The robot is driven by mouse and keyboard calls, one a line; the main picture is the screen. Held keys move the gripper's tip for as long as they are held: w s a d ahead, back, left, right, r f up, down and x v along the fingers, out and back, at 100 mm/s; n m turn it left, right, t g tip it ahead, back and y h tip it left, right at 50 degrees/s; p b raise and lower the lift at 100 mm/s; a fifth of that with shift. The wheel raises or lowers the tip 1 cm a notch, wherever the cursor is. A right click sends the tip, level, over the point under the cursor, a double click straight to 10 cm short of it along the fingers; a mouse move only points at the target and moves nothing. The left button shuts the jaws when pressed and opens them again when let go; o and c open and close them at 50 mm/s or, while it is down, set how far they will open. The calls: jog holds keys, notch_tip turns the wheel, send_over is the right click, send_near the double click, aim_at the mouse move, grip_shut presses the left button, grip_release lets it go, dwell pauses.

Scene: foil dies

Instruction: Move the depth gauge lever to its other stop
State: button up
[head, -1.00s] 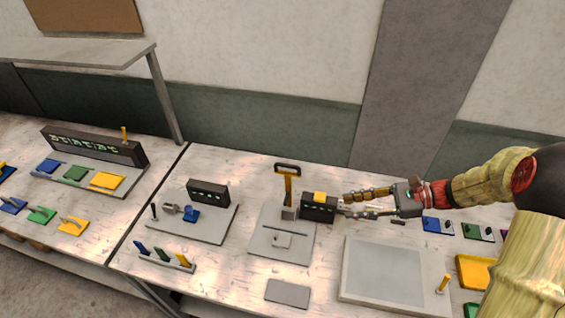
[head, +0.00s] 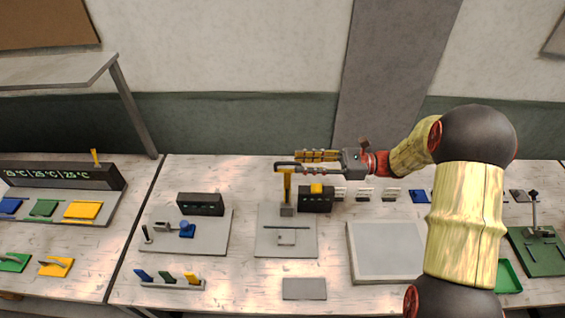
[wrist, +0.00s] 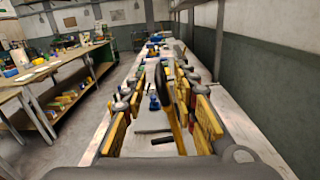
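A yellow upright lever (head: 287,187) with a dark loop handle stands at the back of a grey plate (head: 264,244), mid-table. A dark box (head: 317,204) with green marks and a yellow block on top stands just right of it. No label shows which lever is the depth gauge's. My gripper (head: 299,163) comes in from the right at the height of the loop handle, its fingers spread apart. In the wrist view, the lever (wrist: 177,112) and its dark handle show between the two yellow finger pads (wrist: 160,130). I cannot tell whether they touch.
Left is another grey plate (head: 212,240) with a dark display box (head: 200,204) and a small black lever (head: 147,233). A green base (head: 541,255) with a dark lever stands far right. A large pale panel (head: 385,255) lies right of the middle plate.

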aim_at(295, 164)
jog(key=a, duration=0.5)
jog(key=shift+a, duration=0.25)
jog(key=c, duration=0.3)
jog(key=c, duration=0.4)
grip_shut()
